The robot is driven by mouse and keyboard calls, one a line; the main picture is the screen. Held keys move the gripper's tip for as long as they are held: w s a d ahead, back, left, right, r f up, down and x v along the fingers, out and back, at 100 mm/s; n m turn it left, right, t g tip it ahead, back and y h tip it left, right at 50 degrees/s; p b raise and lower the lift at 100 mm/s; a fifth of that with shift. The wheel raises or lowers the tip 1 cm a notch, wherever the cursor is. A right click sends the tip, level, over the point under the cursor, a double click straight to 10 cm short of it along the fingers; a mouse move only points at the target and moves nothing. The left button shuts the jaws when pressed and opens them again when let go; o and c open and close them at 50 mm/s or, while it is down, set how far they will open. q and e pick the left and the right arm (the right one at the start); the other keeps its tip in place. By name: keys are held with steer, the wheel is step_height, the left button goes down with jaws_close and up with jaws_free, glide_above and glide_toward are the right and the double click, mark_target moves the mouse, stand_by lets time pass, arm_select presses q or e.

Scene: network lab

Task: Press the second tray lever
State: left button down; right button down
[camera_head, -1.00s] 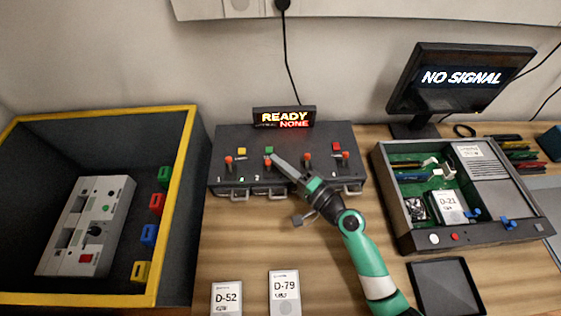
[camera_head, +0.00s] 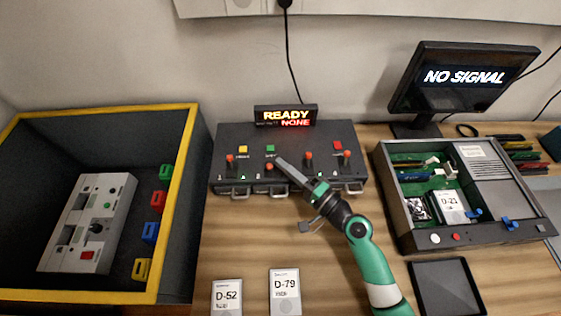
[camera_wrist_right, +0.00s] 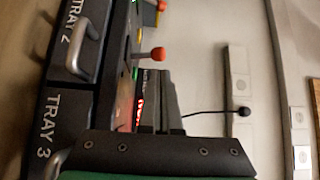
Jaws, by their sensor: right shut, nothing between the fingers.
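The black control box (camera_head: 325,140) stands against the wall, with a row of red-knobbed levers on its top and tray handles along its front. The second tray lever (camera_head: 269,167) has its knob lower than the neighbouring levers. My right gripper (camera_head: 281,162) is shut and empty. Its tip is just right of the second lever's knob; I cannot tell whether they touch. In the right wrist view a red knob (camera_wrist_right: 158,54) shows near the Tray 2 handle (camera_wrist_right: 86,44). My left gripper is not in view.
A display (camera_head: 285,116) behind the box reads READY and NONE. A yellow-rimmed bin (camera_head: 180,180) is at left. An open device chassis (camera_head: 390,205) and a monitor (camera_head: 465,77) are at right. Cards D-52 (camera_head: 227,297) and D-79 (camera_head: 285,292) lie in front.

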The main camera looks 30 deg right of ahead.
steer(key=v, duration=1)
steer(key=shift+a+p, duration=0.1)
steer(key=shift+p, duration=0.2)
